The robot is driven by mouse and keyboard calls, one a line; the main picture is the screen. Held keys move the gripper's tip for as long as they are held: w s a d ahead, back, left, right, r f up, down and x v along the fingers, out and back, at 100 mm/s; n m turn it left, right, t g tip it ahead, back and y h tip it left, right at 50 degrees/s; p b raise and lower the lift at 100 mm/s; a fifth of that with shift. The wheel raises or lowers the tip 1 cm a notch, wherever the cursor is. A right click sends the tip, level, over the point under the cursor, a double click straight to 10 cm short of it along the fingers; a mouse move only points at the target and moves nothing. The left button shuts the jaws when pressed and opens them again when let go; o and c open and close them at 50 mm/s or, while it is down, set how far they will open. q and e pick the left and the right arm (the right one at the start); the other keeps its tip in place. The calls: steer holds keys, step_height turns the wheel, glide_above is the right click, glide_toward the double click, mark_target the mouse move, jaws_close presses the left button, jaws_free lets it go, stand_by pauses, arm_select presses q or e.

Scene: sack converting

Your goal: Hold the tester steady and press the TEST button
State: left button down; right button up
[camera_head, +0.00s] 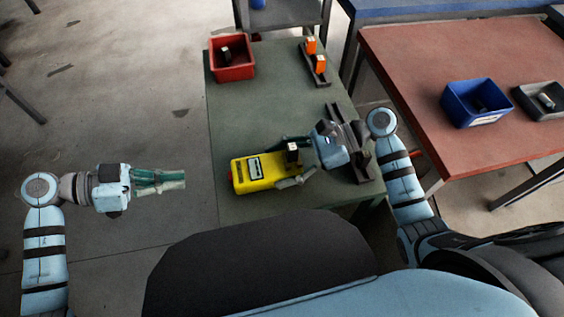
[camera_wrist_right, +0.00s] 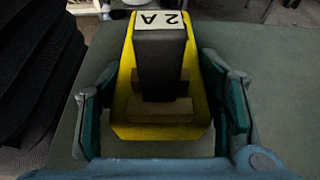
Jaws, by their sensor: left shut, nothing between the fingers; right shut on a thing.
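The yellow tester (camera_head: 240,177) lies on the green table, with a pale label panel on top and a small red part at its left end. I cannot read any TEST marking. A dark block (camera_head: 292,157) stands at its right end; the right wrist view shows this block (camera_wrist_right: 160,60) with an upside-down "2A" label. My right gripper (camera_head: 290,162) is shut on the tester's right end, one finger along each side, also seen in the right wrist view (camera_wrist_right: 162,100). My left gripper (camera_head: 184,181) is shut and empty, left of the table, pointing right toward the tester.
The green table (camera_head: 270,100) has free room behind the tester. A red bin (camera_head: 232,72) with a dark item stands at its back left, a dark rack (camera_head: 315,64) with orange-topped blocks at back right. A dark rail fixture (camera_head: 359,165) lies near my right wrist. A blue bin (camera_head: 447,101) stands on the red-brown table (camera_head: 400,55).

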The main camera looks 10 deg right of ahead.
mark_target(230, 178)
arm_select(q)
steer(key=f+m+t, duration=0.1)
steer(key=m+t, duration=0.3)
steer(key=m, duration=0.3)
steer(key=a+f+m+t+y, duration=0.1)
steer(key=m+t, duration=0.3)
steer(key=m, duration=0.2)
steer(key=a+f+m+t, duration=0.1)
steer(key=m+t, duration=0.2)
steer(key=m, duration=0.4)
steer(key=shift+w+a+f+m+t+y, duration=0.1)
steer(key=shift+w+m+t+y, duration=0.2)
steer(key=shift+t+y, duration=0.1)
steer(key=d, duration=0.8)
steer(key=shift+d, duration=0.4)
steer(key=shift+s, duration=0.1)
steer(key=shift+d, duration=0.4)
